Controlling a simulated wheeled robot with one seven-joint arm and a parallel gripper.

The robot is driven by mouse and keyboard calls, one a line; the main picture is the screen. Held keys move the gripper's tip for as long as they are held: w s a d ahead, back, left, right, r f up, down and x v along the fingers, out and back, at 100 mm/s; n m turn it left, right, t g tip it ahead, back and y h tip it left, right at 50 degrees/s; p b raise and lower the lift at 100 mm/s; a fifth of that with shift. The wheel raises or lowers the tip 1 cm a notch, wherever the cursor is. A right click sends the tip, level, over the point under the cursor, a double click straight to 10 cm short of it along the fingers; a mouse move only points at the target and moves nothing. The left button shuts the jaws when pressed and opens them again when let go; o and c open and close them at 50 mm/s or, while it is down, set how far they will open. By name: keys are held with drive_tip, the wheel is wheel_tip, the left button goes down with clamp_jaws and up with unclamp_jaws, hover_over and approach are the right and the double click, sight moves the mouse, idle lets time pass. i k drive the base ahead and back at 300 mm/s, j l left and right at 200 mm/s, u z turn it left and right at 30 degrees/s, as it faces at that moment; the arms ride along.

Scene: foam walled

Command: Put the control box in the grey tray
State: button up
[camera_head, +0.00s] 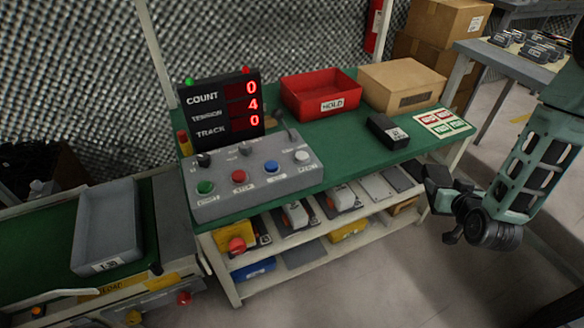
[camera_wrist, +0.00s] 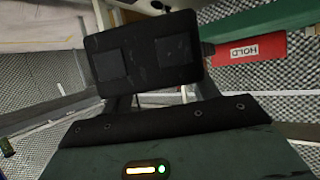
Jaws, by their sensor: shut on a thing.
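My gripper (camera_head: 455,203) is at the right of the head view, in front of the bench's right end and clear of it. It is shut on a black, flat-sided box (camera_wrist: 146,50) with two darker square patches, seen close up in the wrist view; I take it to be the control box. In the head view the held box (camera_head: 437,181) is a small dark shape at the gripper's end. The grey tray (camera_head: 106,226) lies far left on a lower green surface, with a white label on its front; it looks empty.
The green bench holds a display (camera_head: 219,105), a button panel (camera_head: 252,174), a red HOLD tray (camera_head: 320,94), a cardboard box (camera_head: 402,86) and another black box with a white label (camera_head: 388,131). This bench lies between my gripper and the grey tray. Floor in front is clear.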

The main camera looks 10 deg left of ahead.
sight(113, 235)
drive_tip(key=k+j+u, duration=0.1)
drive_tip(key=j, duration=0.25)
drive_tip(key=k+j+u, duration=0.1)
drive_tip(key=k+j, duration=0.15)
drive_tip(key=j, duration=0.15)
drive_tip(key=k+j, duration=0.15)
drive_tip(key=j, duration=0.2)
drive_tip(key=k+j+u, duration=0.15)
drive_tip(key=j, duration=0.25)
drive_tip(key=k+j+u, duration=0.1)
drive_tip(key=j, duration=0.3)
drive_tip(key=i+j, duration=0.1)
drive_tip(key=i, duration=0.3)
drive_tip(key=i+j, duration=0.1)
drive_tip(key=i, duration=0.3)
